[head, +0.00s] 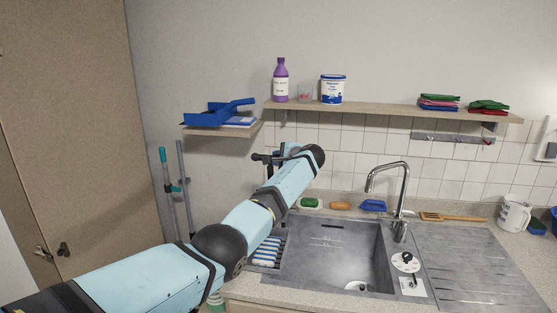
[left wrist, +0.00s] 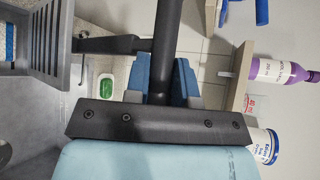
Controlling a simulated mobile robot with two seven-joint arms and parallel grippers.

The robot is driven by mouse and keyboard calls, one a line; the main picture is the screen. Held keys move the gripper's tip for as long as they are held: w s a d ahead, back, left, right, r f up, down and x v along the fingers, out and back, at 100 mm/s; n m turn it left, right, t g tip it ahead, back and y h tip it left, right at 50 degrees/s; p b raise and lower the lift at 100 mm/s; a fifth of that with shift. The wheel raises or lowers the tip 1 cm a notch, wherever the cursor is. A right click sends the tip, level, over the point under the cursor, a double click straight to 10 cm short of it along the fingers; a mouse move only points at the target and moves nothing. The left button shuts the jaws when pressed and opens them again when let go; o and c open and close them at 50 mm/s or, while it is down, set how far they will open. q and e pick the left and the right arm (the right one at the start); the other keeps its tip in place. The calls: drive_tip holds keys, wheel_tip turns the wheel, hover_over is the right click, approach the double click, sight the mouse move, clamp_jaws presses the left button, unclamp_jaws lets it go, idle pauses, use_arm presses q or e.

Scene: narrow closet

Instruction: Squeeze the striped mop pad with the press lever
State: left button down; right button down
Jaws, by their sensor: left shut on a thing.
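The striped mop pad (head: 267,252), blue and white, lies in a grey slotted press (head: 283,250) at the left end of the sink, partly hidden by my arm. A bit of the pad (left wrist: 10,42) shows beside the slotted press (left wrist: 46,38) in the left wrist view. The black press lever (head: 262,157) stands raised above, its lower part hidden behind my arm. My left gripper (head: 283,152) is shut on the lever bar; its blue fingers (left wrist: 162,80) lie on both sides of the black bar (left wrist: 167,40). My right gripper is in neither view.
A steel sink (head: 335,255) with a tap (head: 390,180) lies right of the press. A shelf (head: 390,109) with bottle and tub hangs above.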

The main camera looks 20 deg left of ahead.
use_arm(q)
drive_tip(key=shift+w+r, duration=0.1)
drive_tip(key=shift+r, duration=0.4)
drive_tip(key=c, duration=1.2)
unclamp_jaws()
drive_tip(key=shift+o, duration=1.2)
drive_tip(key=shift+w+f, duration=0.25)
drive_tip(key=shift+f, duration=0.1)
drive_tip(key=shift+a+f, duration=0.1)
drive_tip(key=shift+f, duration=0.05)
drive_tip(key=b+v, duration=0.2)
drive_tip(key=v, duration=1.2)
